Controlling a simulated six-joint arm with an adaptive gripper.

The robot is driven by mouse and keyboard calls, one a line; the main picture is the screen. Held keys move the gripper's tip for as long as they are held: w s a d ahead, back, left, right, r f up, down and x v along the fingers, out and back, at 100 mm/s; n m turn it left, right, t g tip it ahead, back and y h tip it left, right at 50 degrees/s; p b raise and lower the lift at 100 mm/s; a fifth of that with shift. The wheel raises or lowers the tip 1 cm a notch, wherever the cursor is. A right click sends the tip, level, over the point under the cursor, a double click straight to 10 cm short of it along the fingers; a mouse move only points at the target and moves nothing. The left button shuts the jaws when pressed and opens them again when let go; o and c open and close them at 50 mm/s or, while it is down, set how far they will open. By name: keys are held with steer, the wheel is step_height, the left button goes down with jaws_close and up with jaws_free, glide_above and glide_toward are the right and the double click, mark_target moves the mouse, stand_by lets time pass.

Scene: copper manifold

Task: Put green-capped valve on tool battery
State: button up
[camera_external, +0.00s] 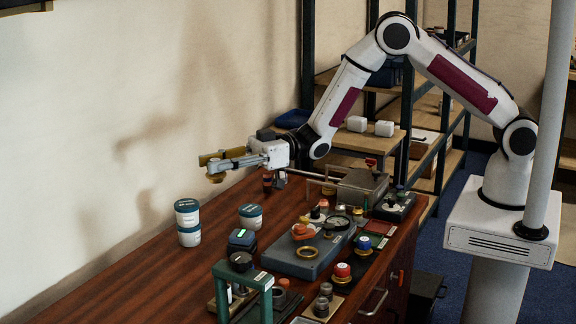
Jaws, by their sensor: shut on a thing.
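My gripper (218,167) is out over the far left of the bench, near the wall and well above the wood. It is shut on a brass-coloured piece (215,178). No green cap shows on this piece, and I cannot tell if it is the green-capped valve. A dark block with a lit green patch (242,239), which looks like the tool battery, stands on the bench below and to the right of my gripper. The held piece is apart from it.
The bench's left side (110,285) is clear.

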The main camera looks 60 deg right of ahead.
steer(key=shift+w+d+f+n+g+y, duration=0.1)
steer(key=shift+w+d+n+g+y, duration=0.15)
steer(key=shift+d, duration=0.2)
steer(key=shift+w+d+f+n+g+y, duration=0.1)
steer(key=shift+d+n+g, duration=0.05)
steer(key=shift+d+g, duration=0.25)
steer(key=d+f+n+g+y, duration=0.1)
steer(key=d+f+n+g, duration=0.25)
steer(key=d, duration=0.55)
glide_above(242, 234)
steer(key=shift+m+g, duration=0.3)
steer(key=shift+m, duration=0.05)
steer(key=shift+w+f, duration=0.1)
steer(key=shift+f, duration=2.5)
steer(key=shift+f, duration=0.1)
steer(key=shift+f, duration=3.05)
steer(key=shift+f, duration=1.85)
steer(key=shift+f, duration=0.15)
